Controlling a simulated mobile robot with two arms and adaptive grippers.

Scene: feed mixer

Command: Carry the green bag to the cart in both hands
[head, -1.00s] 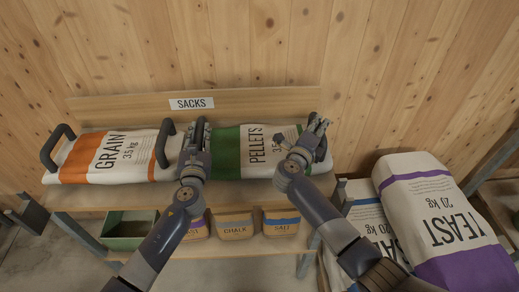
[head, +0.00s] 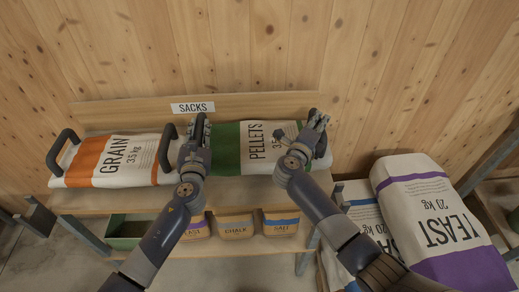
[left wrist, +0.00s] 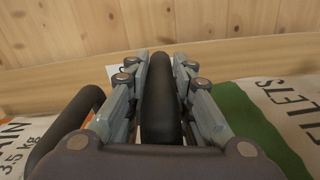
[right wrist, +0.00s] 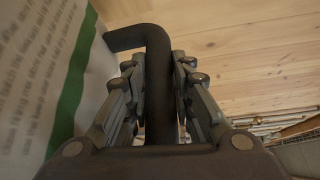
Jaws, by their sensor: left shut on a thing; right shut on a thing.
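The green bag (head: 228,158) is a white sack with a green band, marked PELLETS, at the right end of the shelf top in the head view. It has a dark handle at each end. My left gripper (head: 196,132) is shut on its left handle, which stands between the fingers in the left wrist view (left wrist: 160,100). My right gripper (head: 312,130) is shut on its right handle, seen between the fingers in the right wrist view (right wrist: 158,85). Whether the bag is clear of the shelf cannot be told. The cart is not clearly in view.
An orange-banded GRAIN sack (head: 90,160) lies close on the left. The shelf (head: 120,203) holds CHALK (head: 236,226) and SALT (head: 281,222) bags and a green bin (head: 127,229) below. A YEAST sack (head: 430,215) is stacked at the right. A wooden wall stands behind.

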